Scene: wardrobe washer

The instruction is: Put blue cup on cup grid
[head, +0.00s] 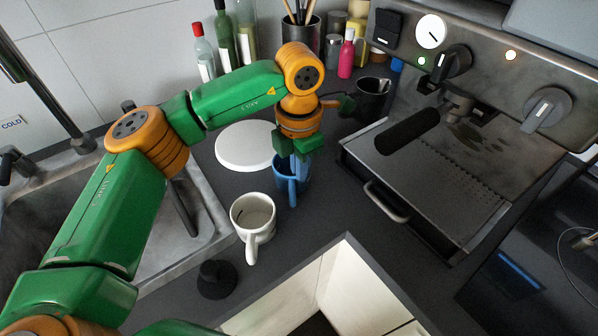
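The blue cup (280,186) stands on the dark counter in the middle of the head view, its handle towards me. My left gripper (297,161) points down at the cup's rim from above. The gripper covers part of the cup's far side, and I cannot tell whether its fingers are closed on the rim. The metal cup grid (437,178) is the perforated tray on the coffee machine, right of the cup, and its visible surface is bare. My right gripper is not in view.
A white mug (253,215) stands just left of and nearer than the blue cup. A white round plate (245,145) lies behind. A black portafilter handle (407,131) juts out above the grid. A dark pitcher (372,98) stands behind. A sink (205,212) is at left.

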